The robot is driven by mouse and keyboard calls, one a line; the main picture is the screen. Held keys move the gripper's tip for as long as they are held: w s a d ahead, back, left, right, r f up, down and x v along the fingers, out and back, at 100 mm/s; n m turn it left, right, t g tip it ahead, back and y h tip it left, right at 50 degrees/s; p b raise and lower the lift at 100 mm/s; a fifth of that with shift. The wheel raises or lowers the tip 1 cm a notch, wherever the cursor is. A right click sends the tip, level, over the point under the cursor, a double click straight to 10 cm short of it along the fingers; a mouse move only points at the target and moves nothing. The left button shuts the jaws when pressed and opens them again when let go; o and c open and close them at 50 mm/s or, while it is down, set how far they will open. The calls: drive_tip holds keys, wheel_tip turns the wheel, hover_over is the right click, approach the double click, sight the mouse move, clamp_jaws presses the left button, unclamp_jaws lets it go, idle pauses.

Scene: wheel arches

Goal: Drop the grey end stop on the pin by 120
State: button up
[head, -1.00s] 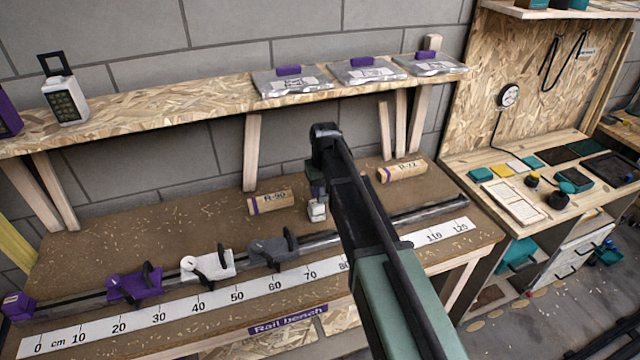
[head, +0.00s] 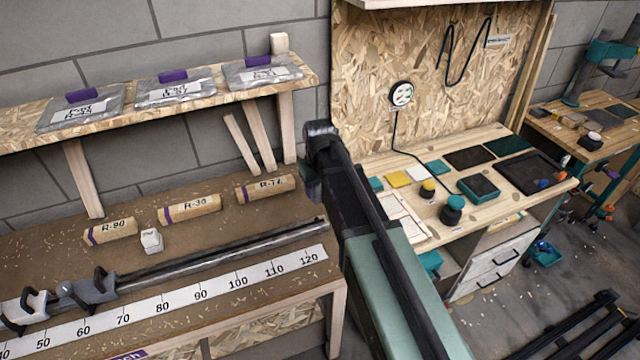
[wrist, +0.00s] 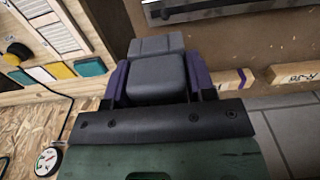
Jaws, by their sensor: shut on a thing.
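In the wrist view my gripper (wrist: 157,78) has its two purple fingers closed on the sides of a dark grey block, the grey end stop (wrist: 156,46). It is held over the right end of the bench. In the head view my arm hides most of the gripper and the block. The dark rail (head: 220,252) runs along the bench, and its right end lies by the 120 mark of the white scale (head: 240,282). The rail also crosses the top of the wrist view (wrist: 205,9). I cannot make out a pin by 120.
A grey carriage (head: 92,288) and a white carriage (head: 28,308) sit on the rail at left. Behind it lie a small white block (head: 151,240) and rolls R-90 (head: 110,230), R-30 (head: 190,209) and R-72 (head: 266,188). A cluttered workbench (head: 480,150) stands right.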

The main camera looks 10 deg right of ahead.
drive_tip(key=shift+a+f, duration=0.1)
drive_tip(key=shift+a, duration=0.35)
drive_tip(key=shift+f+b, duration=0.2)
drive_tip(key=shift+b, duration=0.15)
wheel_tip(320, 180, down, 10)
drive_tip(key=b, duration=0.9)
drive_tip(key=shift+r, duration=0.25)
drive_tip(key=shift+f+b, duration=0.2)
drive_tip(key=shift+b, duration=0.2)
drive_tip(key=o, duration=1)
